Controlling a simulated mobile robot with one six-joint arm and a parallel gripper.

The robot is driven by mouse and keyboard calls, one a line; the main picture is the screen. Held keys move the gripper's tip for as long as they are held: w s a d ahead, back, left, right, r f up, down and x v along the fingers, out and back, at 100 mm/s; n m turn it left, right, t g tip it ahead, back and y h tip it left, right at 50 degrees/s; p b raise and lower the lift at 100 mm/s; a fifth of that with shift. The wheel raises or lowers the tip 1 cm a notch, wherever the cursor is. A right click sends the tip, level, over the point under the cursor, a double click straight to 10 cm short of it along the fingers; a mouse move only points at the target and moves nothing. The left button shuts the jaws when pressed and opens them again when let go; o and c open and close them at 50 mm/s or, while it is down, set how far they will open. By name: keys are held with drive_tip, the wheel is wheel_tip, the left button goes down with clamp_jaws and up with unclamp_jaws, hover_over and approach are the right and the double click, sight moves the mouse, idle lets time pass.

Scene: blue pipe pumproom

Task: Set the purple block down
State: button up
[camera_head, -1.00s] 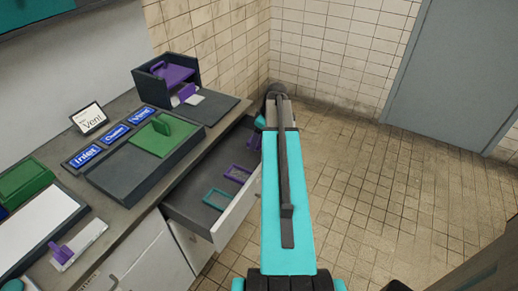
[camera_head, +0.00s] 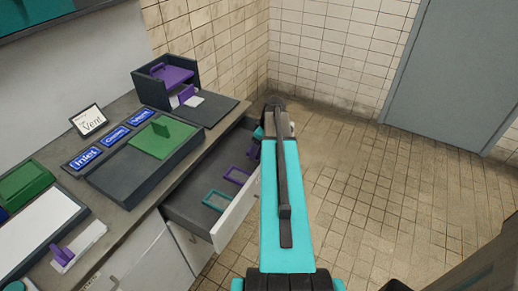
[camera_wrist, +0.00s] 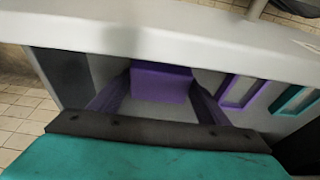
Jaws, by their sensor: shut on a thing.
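The purple block (camera_wrist: 162,82) shows in the wrist view between the two fingers of my gripper (camera_wrist: 155,98), which is shut on it. The fingers look purple-tinted and reach down inside the open drawer (camera_wrist: 180,47), beyond its pale front wall. Whether the block touches the drawer floor cannot be told. In the head view the gripper is mostly hidden behind my arm, over the far right end of the drawer (camera_head: 183,210). A small purple patch (camera_head: 254,150) shows beside the arm there; I cannot tell whether it is the block.
A purple frame (camera_head: 237,175) and a teal frame (camera_head: 217,201) lie in the drawer, left of the gripper in the head view. The counter above holds a dark tray with a green lid (camera_head: 160,138) and a dark box with purple parts (camera_head: 172,75).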

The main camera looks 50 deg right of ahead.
drive_tip(key=shift+f, duration=0.3)
drive_tip(key=shift+f, duration=0.15)
drive_tip(key=o, duration=1)
drive_tip(key=shift+r, duration=0.25)
drive_tip(key=shift+b+v, duration=0.8)
drive_tip(key=shift+v, duration=5.15)
